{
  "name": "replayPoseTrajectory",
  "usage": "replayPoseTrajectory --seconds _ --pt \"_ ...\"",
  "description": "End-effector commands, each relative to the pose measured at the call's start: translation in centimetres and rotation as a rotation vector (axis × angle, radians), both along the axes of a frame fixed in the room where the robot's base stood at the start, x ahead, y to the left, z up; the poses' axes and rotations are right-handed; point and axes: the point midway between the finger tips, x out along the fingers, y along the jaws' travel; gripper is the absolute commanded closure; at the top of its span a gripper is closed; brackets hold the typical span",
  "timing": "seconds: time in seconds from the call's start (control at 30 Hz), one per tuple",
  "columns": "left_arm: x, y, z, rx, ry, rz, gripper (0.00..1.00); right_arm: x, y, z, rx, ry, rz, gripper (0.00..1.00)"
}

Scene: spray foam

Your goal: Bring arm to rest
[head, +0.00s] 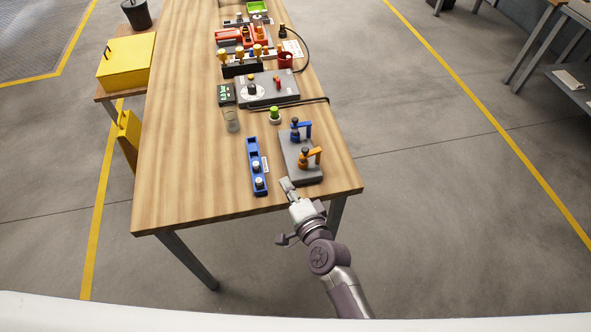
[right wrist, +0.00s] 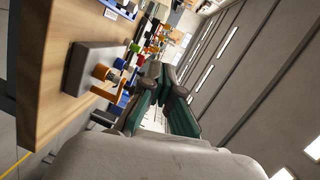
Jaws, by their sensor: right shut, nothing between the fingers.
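My right gripper (head: 288,186) is at the near end of the wooden table (head: 190,190), just short of the grey block with a blue and an orange clamp. It also shows in the right wrist view (right wrist: 163,72), with its fingers together and nothing seen between them. The grey block (head: 302,174) with the blue clamp (head: 298,134) and orange clamp (head: 309,159) lies just beyond the fingertips; I cannot tell if they touch. My left gripper is in neither view.
A glass beaker (head: 232,123), a green-capped item (head: 274,115) and a grey plate device (head: 268,88) stand farther back. A yellow box (head: 126,63) is on a side table. The table's left half is clear.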

Motion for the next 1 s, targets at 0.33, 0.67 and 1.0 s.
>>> replayPoseTrajectory --seconds 0.33,0.67,1.0 --pt "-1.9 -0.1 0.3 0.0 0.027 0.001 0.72 -1.1 0.5 0.2 0.0 0.0 0.0 1.0" --pt "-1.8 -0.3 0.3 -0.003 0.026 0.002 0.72 -1.1 0.5 0.2 0.0 0.0 0.0 1.0" --pt "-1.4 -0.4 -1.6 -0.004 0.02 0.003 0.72 -3.5 -1.4 -10.3 -0.225 0.087 0.045 1.0"
